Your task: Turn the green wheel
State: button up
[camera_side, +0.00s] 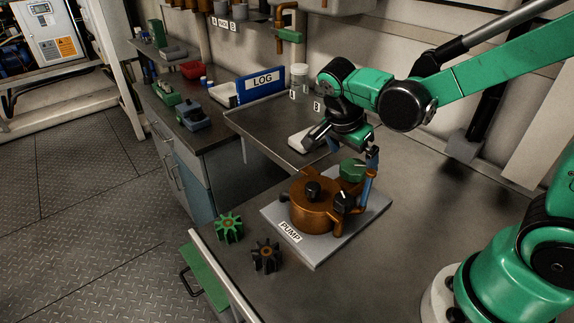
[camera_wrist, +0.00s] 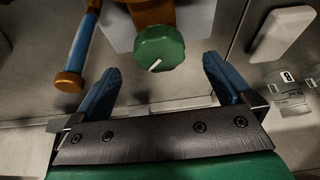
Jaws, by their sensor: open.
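The green wheel (camera_side: 352,169) is a round knob on the back of the brown pump (camera_side: 318,205). In the wrist view the green wheel (camera_wrist: 159,47) shows a white line mark on its face. My gripper (camera_side: 371,156) is beside and above the wheel in the side view. In the wrist view my gripper (camera_wrist: 160,69) is open, its two blue fingers apart, with the wheel ahead of and between the fingertips. Nothing is held. Contact is not visible.
The pump stands on a grey plate (camera_side: 325,250) labelled PUMP. A blue-handled lever (camera_side: 367,187) rises at its right and shows in the wrist view (camera_wrist: 80,45). A green gear (camera_side: 229,227) and a dark gear (camera_side: 267,255) lie front left. A white block (camera_wrist: 282,32) lies nearby.

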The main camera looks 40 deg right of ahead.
jog(key=shift+v, duration=1.3)
jog(key=s+a+r+n+t+y, duration=0.1)
jog(key=n+t, duration=0.1)
jog(key=n, duration=0.4)
jog(key=s+a+n+t+y, duration=0.1)
jog(key=n+t+y, duration=0.1)
jog(key=n, duration=0.4)
jog(key=a+r+n+t+y, duration=0.1)
jog(key=a+n+t, duration=0.1)
jog(key=n, duration=0.4)
jog(key=shift+s+r+t, duration=0.35)
jog(key=shift+s+t, duration=0.05)
jog(key=shift+t, duration=0.2)
